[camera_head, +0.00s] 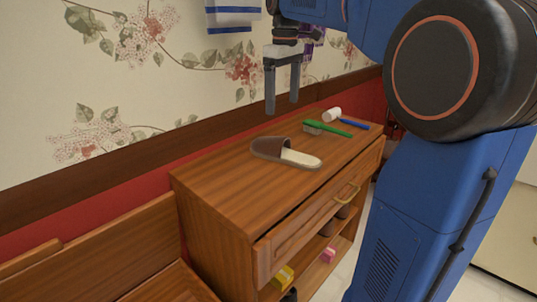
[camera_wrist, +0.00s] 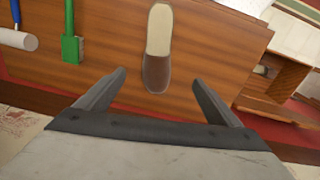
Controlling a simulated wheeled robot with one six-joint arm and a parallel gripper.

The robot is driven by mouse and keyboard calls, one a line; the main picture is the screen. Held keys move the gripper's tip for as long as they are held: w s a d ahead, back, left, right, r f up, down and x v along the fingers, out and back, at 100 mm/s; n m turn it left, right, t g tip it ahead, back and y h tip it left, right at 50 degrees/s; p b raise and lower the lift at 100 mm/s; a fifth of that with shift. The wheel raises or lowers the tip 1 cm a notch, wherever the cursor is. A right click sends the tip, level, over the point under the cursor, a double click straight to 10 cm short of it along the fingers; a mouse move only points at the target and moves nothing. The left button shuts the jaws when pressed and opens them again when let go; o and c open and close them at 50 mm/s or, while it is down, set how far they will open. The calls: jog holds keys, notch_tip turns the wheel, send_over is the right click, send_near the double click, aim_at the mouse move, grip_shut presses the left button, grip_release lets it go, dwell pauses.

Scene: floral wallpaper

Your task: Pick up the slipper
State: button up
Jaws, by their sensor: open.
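The slipper (camera_head: 287,153) has a brown upper and a cream insole. It lies flat, sole down, on top of the wooden cabinet (camera_head: 215,190). My gripper (camera_head: 282,108) is open and empty in the head view, pointing down above the cabinet top near the wall, higher than the slipper. In the wrist view the slipper (camera_wrist: 158,50) lies ahead of my gripper (camera_wrist: 158,80), with its brown toe end nearest and roughly centred between the two fingers. The fingers appear apart from it. The whole slipper shows in both views.
A green-handled brush (camera_head: 327,129) and a white-headed mallet with a blue handle (camera_head: 345,119) lie behind the slipper on the cabinet. A wooden bench (camera_head: 110,260) stands at left. The floral wall is close behind. The cabinet top left of the slipper is clear.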

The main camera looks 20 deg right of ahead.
aim_at(278, 138)
jog(key=shift+n, duration=0.3)
jog(key=f, duration=0.5)
jog(key=w+f, duration=0.1)
jog(key=f, duration=0.5)
jog(key=w+f, duration=0.1)
jog(key=f, duration=0.4)
jog(key=shift+f, duration=0.25)
jog(key=shift+a, duration=0.1)
jog(key=c, duration=1.2)
